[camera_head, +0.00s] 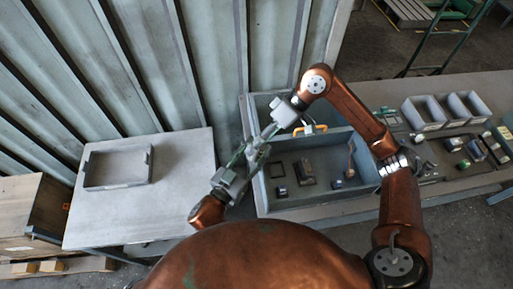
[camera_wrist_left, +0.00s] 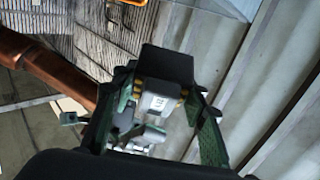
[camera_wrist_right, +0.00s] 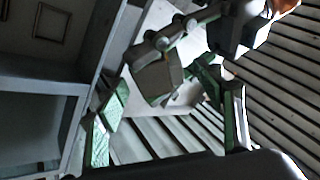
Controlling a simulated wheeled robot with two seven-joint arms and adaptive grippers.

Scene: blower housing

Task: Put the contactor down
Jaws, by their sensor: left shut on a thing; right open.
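The contactor (camera_wrist_left: 160,92), a block with a black top, a light grey face with a small label and yellow-striped sides, sits between the green-padded fingers of my left gripper (camera_wrist_left: 166,100) in the left wrist view. The gripper is shut on it. In the head view my left gripper (camera_head: 252,152) is raised near the left wall of the blue-grey bin (camera_head: 318,142); the contactor is hard to make out there. My right gripper (camera_wrist_right: 170,105) is open, its fingers wide apart in the right wrist view. In the head view it is close to my left gripper (camera_head: 270,131).
Several small parts, including a dark block (camera_head: 306,171), lie in the bin. A grey tray (camera_head: 118,167), seemingly empty, lies on the left table (camera_head: 185,160), which has bare room around it. Light bins (camera_head: 445,110) and loose parts stand at right. A corrugated wall is behind.

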